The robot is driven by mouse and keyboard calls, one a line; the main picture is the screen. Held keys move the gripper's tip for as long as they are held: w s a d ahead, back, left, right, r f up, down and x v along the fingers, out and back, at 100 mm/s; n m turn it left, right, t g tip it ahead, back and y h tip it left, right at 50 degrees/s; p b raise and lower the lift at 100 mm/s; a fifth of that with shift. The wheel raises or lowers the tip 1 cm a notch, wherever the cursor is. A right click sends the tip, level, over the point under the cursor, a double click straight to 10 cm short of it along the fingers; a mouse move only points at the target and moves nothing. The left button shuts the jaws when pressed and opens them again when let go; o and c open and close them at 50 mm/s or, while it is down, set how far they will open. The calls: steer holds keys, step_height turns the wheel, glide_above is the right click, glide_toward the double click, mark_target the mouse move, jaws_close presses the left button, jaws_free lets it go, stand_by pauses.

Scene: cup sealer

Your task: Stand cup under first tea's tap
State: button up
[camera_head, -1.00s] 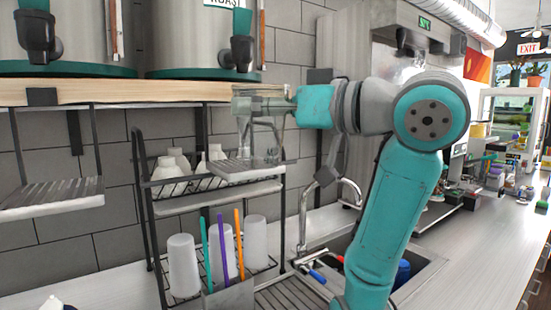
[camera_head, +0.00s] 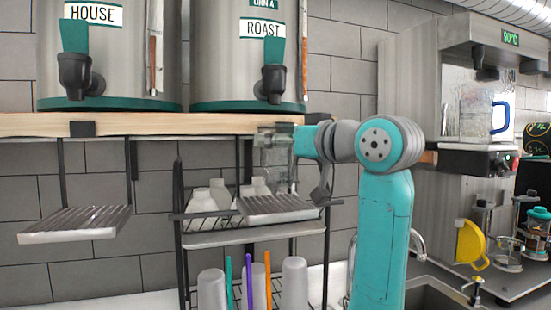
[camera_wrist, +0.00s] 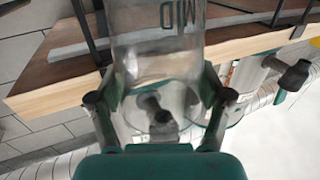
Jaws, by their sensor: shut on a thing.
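A clear cup (camera_head: 279,178) is held upright in my gripper (camera_head: 294,152), just above or on the right slatted drip tray (camera_head: 280,212); I cannot tell if its base touches. The wrist view shows the cup (camera_wrist: 158,45), marked "MID", between my gripper's two fingers (camera_wrist: 160,102). The right tap (camera_head: 273,82), dark with a teal handle, is on the urn labelled ROAST (camera_head: 222,60), above the cup and shelf edge. The left tap (camera_head: 78,75) is on the urn labelled HOUSE (camera_head: 130,60).
A wooden shelf (camera_head: 160,123) carries the urns. An empty left drip tray (camera_head: 75,225) hangs below it. A wire rack (camera_head: 180,240) with white bottles and cups stands close behind and below the right tray. A machine (camera_head: 470,60) holding a clear jug is at right.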

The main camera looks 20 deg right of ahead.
mark_target(277, 158)
steer(key=shift+w+a, duration=0.3)
steer(key=shift+w, duration=0.3)
steer(key=shift+f, duration=1.75)
steer(key=shift+f, duration=0.15)
steer(key=o, duration=0.7)
steer(key=shift+s+d, duration=0.1)
steer(key=shift+s, duration=0.2)
steer(key=v, duration=1.1)
steer(key=shift+s, duration=0.2)
steer(key=shift+d, duration=0.1)
